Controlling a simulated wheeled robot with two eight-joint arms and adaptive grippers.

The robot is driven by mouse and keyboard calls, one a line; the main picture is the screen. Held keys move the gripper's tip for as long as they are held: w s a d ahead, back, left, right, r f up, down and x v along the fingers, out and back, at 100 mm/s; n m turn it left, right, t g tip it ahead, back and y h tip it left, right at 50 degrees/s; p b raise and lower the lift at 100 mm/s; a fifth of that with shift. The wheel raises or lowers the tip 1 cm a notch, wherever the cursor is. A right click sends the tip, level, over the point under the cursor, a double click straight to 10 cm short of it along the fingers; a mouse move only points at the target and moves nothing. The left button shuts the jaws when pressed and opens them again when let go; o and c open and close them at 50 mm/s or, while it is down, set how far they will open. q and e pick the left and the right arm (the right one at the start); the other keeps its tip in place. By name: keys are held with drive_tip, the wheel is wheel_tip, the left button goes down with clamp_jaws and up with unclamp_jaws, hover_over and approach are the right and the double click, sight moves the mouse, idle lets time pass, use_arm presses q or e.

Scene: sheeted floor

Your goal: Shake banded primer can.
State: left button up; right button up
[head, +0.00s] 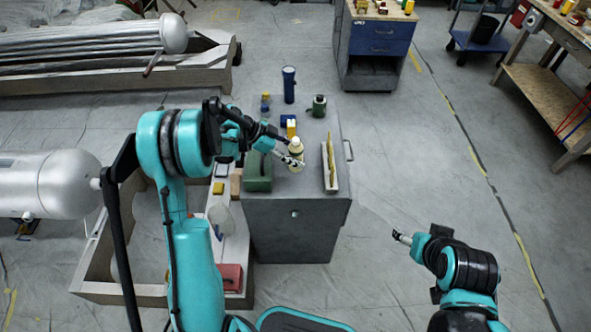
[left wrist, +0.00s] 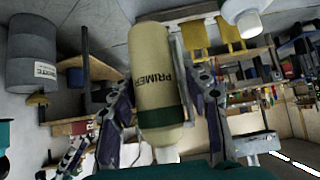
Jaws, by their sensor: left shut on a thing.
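The primer can (head: 296,147) is cream with a pale top and shows over the grey cabinet (head: 295,225). My left gripper (head: 291,161) is shut on it. In the left wrist view the can (left wrist: 157,75) stands between the two fingers, with the word PRIMER and a dark green band visible. The head view does not clearly show whether its base touches the cabinet top. My right gripper (head: 402,238) is apart from the can, over the floor at the right; its fingers are too small to read.
A wooden crate (head: 120,290) stands at left.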

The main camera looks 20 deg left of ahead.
use_arm(q)
drive_tip(key=shift+r, duration=0.9)
use_arm(e)
drive_tip(key=shift+r, duration=0.5)
use_arm(q)
drive_tip(key=shift+f, duration=0.1)
